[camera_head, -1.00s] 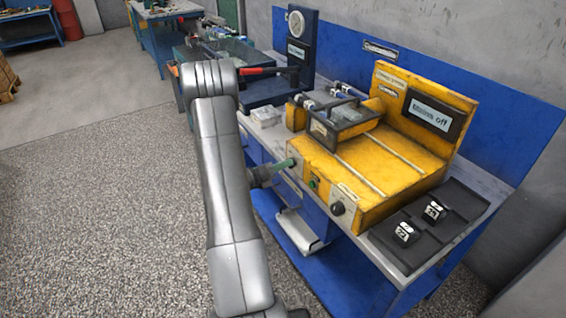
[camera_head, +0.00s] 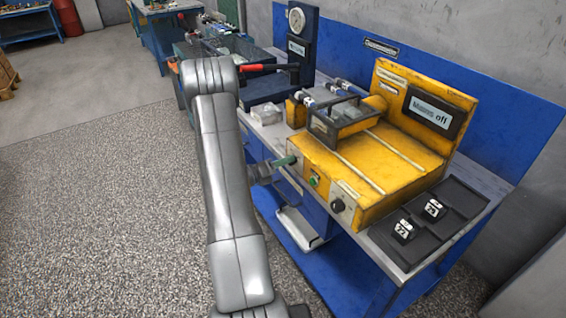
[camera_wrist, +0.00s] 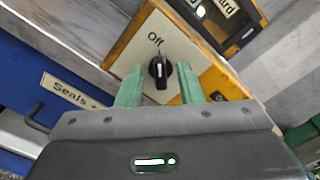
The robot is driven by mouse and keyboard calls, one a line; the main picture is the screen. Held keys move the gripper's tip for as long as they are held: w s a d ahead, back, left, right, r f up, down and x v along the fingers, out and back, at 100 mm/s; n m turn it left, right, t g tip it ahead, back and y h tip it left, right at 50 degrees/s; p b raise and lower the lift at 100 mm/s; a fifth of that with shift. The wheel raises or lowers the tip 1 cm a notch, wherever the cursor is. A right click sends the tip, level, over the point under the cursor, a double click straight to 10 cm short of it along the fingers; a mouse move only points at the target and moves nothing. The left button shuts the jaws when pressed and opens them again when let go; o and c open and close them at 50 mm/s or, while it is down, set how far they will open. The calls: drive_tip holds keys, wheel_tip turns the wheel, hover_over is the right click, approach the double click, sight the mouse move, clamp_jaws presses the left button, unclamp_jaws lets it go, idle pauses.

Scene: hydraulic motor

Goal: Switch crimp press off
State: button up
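The yellow crimp press (camera_head: 400,155) stands on the bench, and its display (camera_head: 433,112) ends in the word "off"; the first word is hard to read. In the wrist view a black rotary knob (camera_wrist: 159,71) sits on a pale plate (camera_wrist: 180,48) marked "Off". Its white line stands about upright in the picture, toward the "Off" mark. My gripper (camera_wrist: 157,72) has its green fingers apart, one on each side of the knob; I cannot tell if they touch it. In the head view my gripper (camera_head: 288,161) is at the press's front left corner, partly hiding the plate.
A black tray (camera_head: 445,232) with two small labelled blocks lies to the right. A gauge stand (camera_head: 300,50) is behind left. Open floor (camera_head: 90,200) lies left.

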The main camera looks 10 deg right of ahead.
drive_tip(key=shift+a, duration=0.1)
drive_tip(key=b+v, duration=0.1)
drive_tip(key=v, duration=1.2)
drive_tip(key=shift+s+a, duration=0.15)
drive_tip(key=shift+a, duration=0.15)
drive_tip(key=shift+d, duration=0.1)
drive_tip(key=p+x, duration=0.1)
drive_tip(key=x, duration=1.2)
drive_tip(key=shift+d, duration=0.35)
